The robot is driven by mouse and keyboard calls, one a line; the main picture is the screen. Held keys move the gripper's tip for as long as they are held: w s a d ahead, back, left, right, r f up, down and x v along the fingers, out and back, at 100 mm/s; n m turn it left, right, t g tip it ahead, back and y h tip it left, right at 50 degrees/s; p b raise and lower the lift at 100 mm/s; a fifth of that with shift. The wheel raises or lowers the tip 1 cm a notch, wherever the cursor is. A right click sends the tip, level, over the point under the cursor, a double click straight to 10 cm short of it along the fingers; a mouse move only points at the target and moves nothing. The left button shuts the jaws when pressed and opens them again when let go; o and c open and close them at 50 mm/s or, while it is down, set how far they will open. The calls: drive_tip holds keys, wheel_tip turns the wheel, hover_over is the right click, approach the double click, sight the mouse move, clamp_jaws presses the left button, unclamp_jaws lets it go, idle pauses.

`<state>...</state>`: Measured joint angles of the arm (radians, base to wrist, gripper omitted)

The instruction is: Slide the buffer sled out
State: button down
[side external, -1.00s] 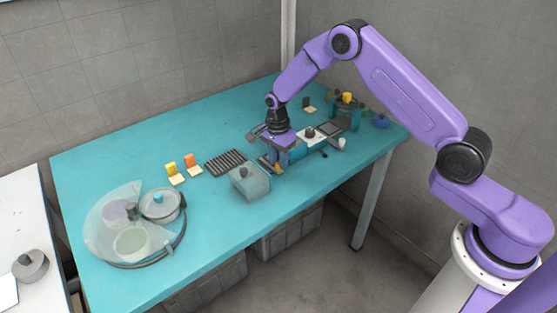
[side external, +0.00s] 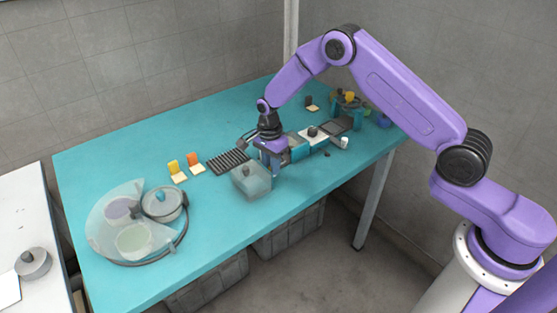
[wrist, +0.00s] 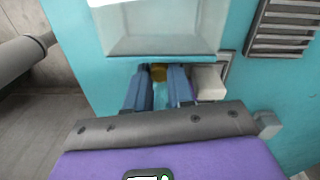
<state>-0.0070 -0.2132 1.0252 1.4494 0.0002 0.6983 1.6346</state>
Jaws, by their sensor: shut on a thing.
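My gripper (side external: 274,170) points down at the near end of a low bench fixture (side external: 318,137) with a white top and a dark knob. In the wrist view, its two blue fingers (wrist: 160,88) stand close together around a small brass-coloured piece (wrist: 158,72). The gripper is shut on this piece, most of which the fingers hide. A pale block (wrist: 208,82) in a grey frame lies just right of the fingers. I cannot tell for certain which of these parts is the buffer sled.
A clear box (side external: 250,181) with a knob stands very close to the fingers. A dark slatted rack (side external: 228,161) lies left of the gripper. Yellow and orange holders and a round clear-covered tray (side external: 110,258) stand further left. The front table stretch is free.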

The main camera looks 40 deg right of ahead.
drive_tip(key=c, duration=1.3)
unclamp_jaws()
drive_tip(key=shift+a, duration=0.35)
drive_tip(key=shift+o, duration=0.2)
drive_tip(key=shift+d, duration=0.15)
drive_tip(key=shift+r, duration=0.2)
wheel_tip(320, 180, up, 17)
drive_tip(key=shift+w, duration=0.25)
